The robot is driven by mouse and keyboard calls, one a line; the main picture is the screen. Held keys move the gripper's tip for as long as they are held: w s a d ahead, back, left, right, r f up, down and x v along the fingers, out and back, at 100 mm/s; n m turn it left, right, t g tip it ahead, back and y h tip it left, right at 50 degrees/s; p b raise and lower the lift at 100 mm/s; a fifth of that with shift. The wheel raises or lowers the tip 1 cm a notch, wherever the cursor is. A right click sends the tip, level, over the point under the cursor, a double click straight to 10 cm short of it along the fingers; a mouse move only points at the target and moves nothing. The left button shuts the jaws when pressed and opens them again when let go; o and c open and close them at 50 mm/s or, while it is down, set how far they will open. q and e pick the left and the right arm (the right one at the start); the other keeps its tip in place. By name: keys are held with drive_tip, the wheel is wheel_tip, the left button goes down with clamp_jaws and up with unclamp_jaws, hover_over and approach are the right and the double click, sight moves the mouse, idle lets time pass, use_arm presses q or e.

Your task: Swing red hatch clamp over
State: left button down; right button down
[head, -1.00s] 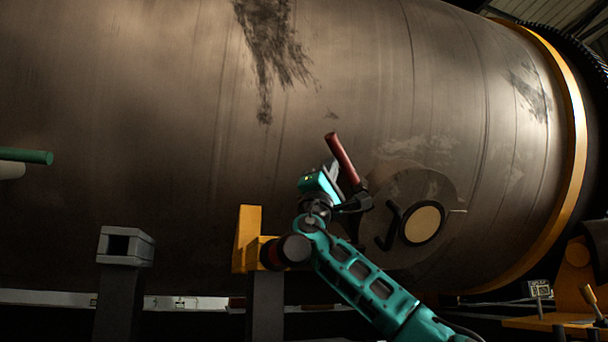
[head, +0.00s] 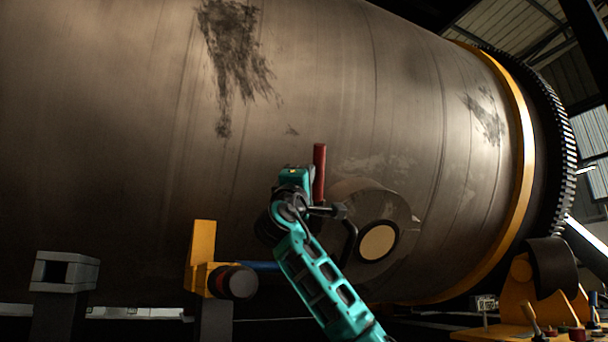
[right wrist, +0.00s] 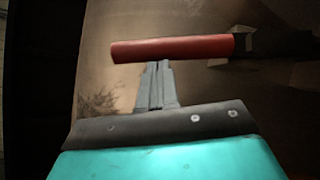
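The red clamp handle (head: 319,172) stands nearly upright at the left edge of the round hatch (head: 378,242) on the drum's side. Its dark lower end meets the dark clamp parts there. My right gripper (head: 306,176) is just left of the handle; its fingers are hard to make out in the head view. In the right wrist view the handle (right wrist: 172,48) lies across the picture, and the fingers (right wrist: 157,82) are together, with tips at its lower edge. They are not closed around it; contact cannot be told for certain. My left gripper is not in view.
The large brown drum (head: 300,90) fills the background, with a yellow ring (head: 523,150) at right. A yellow bracket (head: 201,250) and a grey post with a hollow block (head: 66,272) stand at lower left. A yellow stand (head: 520,285) is at lower right.

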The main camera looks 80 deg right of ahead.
drive_tip(key=shift+s, duration=0.1)
drive_tip(key=b+v, duration=0.2)
drive_tip(key=v, duration=0.5)
drive_tip(key=shift+a+f+b, duration=0.2)
drive_tip(key=shift+b, duration=0.1)
